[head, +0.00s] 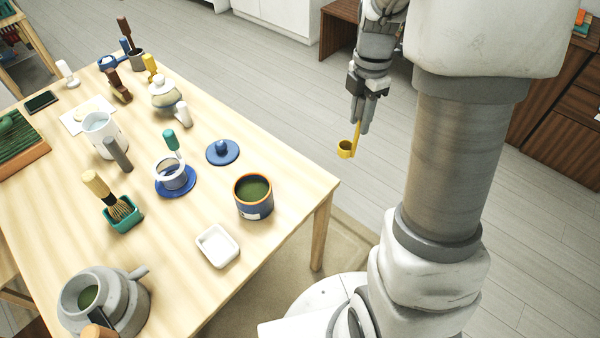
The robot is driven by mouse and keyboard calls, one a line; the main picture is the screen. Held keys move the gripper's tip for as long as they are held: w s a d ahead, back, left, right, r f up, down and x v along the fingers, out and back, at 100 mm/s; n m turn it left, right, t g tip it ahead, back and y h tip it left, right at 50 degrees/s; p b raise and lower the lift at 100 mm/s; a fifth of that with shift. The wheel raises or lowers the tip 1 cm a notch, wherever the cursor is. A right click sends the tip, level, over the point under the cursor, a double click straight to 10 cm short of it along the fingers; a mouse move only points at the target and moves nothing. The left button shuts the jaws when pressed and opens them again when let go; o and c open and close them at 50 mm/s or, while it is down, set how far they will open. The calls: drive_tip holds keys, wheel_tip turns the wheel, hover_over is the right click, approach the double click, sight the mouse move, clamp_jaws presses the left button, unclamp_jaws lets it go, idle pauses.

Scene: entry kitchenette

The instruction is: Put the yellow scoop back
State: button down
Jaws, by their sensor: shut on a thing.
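The yellow scoop (346,149) hangs from my gripper (362,122), with its handle between the fingers and its round cup at the lower end. My gripper is shut on the handle, to the right of the table's right edge, with grey floor behind it in the picture. An open blue canister (253,207) with an orange rim and green contents stands near the table's right corner. A blue lid with a knob (222,151) lies on the table behind and left of the canister.
The wooden table (290,185) holds a small white dish (217,246), a cup on a blue saucer (175,189), a whisk in a green holder (115,208), a grey pot (125,300) and a glass jar (165,95). Bare tabletop lies around the canister.

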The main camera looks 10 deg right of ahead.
drive_tip(key=w+a+f+b, duration=0.2)
drive_tip(key=w+a+f, duration=0.1)
drive_tip(key=a+f, duration=0.7)
drive_tip(key=shift+a+f, duration=0.25)
drive_tip(key=shift+a, duration=0.3)
drive_tip(key=shift+f+b, duration=0.2)
drive_tip(key=shift+b, duration=0.15)
drive_tip(key=c, duration=0.6)
unclamp_jaws()
